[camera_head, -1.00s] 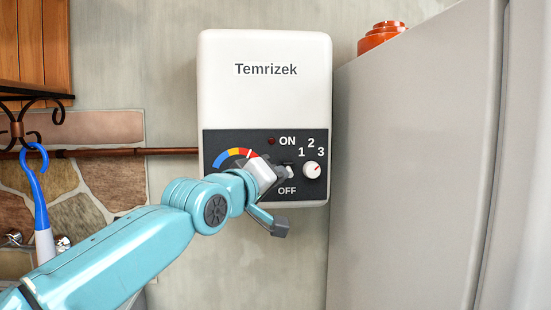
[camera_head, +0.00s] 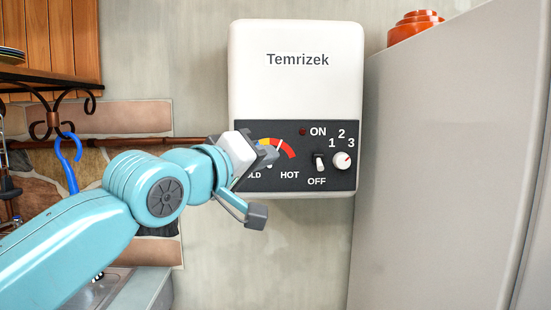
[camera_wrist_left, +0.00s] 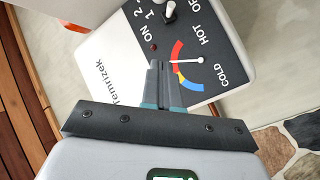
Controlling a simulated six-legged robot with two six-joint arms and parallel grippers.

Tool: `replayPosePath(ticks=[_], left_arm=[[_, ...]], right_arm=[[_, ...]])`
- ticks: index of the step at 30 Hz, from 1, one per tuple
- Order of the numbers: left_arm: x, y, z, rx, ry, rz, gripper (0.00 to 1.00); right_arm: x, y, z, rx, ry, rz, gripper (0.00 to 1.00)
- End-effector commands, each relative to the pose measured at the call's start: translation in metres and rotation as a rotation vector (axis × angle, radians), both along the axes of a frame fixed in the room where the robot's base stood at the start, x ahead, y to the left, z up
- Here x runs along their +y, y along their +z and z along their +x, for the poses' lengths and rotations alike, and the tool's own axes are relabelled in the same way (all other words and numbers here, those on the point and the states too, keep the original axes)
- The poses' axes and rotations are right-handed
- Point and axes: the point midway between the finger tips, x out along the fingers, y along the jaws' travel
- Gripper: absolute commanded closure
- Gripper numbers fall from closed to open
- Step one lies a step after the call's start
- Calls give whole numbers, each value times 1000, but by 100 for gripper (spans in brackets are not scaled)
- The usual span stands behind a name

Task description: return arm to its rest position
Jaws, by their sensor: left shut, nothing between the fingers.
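My left arm (camera_head: 75,240) reaches in from the left in the head view, bent at the elbow. Its gripper (camera_head: 271,155) is shut and empty, in front of the left part of the heater's dark panel, partly covering the coloured gauge and the COLD label. In the left wrist view the shut fingertips (camera_wrist_left: 160,66) point at the panel beside the gauge (camera_wrist_left: 187,64). I cannot tell whether they touch it. The white Temrizek heater (camera_head: 296,90) hangs on the wall. My right gripper is not in view.
The panel has a toggle switch (camera_head: 319,162), a round knob (camera_head: 342,160) and a dark red lamp (camera_head: 303,132). A large pale appliance (camera_head: 450,170) with an orange pot (camera_head: 414,27) on top stands right. A blue hook (camera_head: 69,165) hangs left. Bare wall lies below the heater.

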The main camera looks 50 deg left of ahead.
Motion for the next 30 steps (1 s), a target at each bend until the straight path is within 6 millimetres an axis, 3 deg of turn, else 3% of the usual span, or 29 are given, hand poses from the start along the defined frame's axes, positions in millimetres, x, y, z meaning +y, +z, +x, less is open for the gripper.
replayPosePath(ticks=[5,22,26,29,30], left_arm=[[-2,2,-10,-2,0,-2,100],[0,4,-11,1,4,0,100],[-3,-14,24,82,-6,-1,100],[-14,-61,74,216,-37,-4,100],[-21,-87,94,282,-55,-10,100]], right_arm=[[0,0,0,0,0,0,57],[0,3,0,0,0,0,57],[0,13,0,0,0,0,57],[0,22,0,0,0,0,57],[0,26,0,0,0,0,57]])
